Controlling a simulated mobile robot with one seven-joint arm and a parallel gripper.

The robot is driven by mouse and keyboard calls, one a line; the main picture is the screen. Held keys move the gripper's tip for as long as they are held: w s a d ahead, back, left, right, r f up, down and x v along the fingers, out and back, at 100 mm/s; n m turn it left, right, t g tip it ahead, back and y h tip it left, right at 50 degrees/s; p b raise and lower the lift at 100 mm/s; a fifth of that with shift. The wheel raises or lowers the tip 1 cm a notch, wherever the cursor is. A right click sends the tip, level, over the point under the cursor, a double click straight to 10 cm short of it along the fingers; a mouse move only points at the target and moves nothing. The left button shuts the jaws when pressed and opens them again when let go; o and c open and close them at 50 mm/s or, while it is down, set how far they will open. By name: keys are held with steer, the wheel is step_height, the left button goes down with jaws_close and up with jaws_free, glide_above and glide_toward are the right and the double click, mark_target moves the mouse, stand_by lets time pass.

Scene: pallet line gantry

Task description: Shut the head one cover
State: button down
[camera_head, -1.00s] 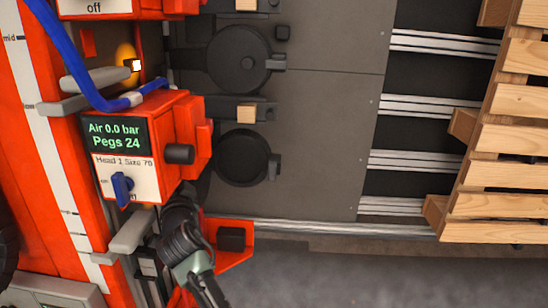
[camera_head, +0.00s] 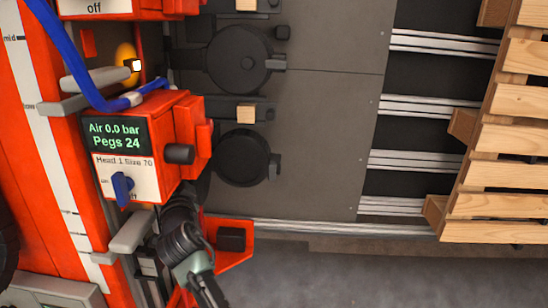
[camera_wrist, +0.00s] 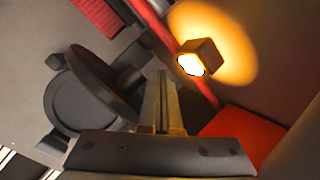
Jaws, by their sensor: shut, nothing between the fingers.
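The head one unit (camera_head: 140,150) is a red box labelled "Head 1 Size 70", with a blue knob and a display reading "Air 0.0 bar, Pegs 24". In the wrist view, the dark round cover (camera_wrist: 90,72) stands tilted up beside a round grey cup (camera_wrist: 82,105), apparently open. My gripper (camera_wrist: 163,80) is shut and empty, just right of the cover; whether it touches is unclear.
Another round dark cover (camera_head: 238,60) lies flat above, on the neighbouring head. A lit lamp (camera_wrist: 192,63) is close to the gripper in the wrist view. A blue hose (camera_head: 75,70) loops over the unit. A wooden pallet (camera_head: 510,150) stands at right.

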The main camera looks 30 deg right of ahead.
steer(key=shift+s+d+r+p, duration=0.15)
steer(key=shift+s+d+p, duration=1.85)
steer(key=shift+d+p, duration=0.15)
steer(key=shift+s+d+p, duration=0.45)
steer(key=shift+d+p, duration=0.05)
steer(key=shift+d, duration=0.35)
steer(key=shift+s+d+p, duration=0.45)
steer(key=shift+d+p, duration=0.05)
steer(key=shift+d, duration=0.3)
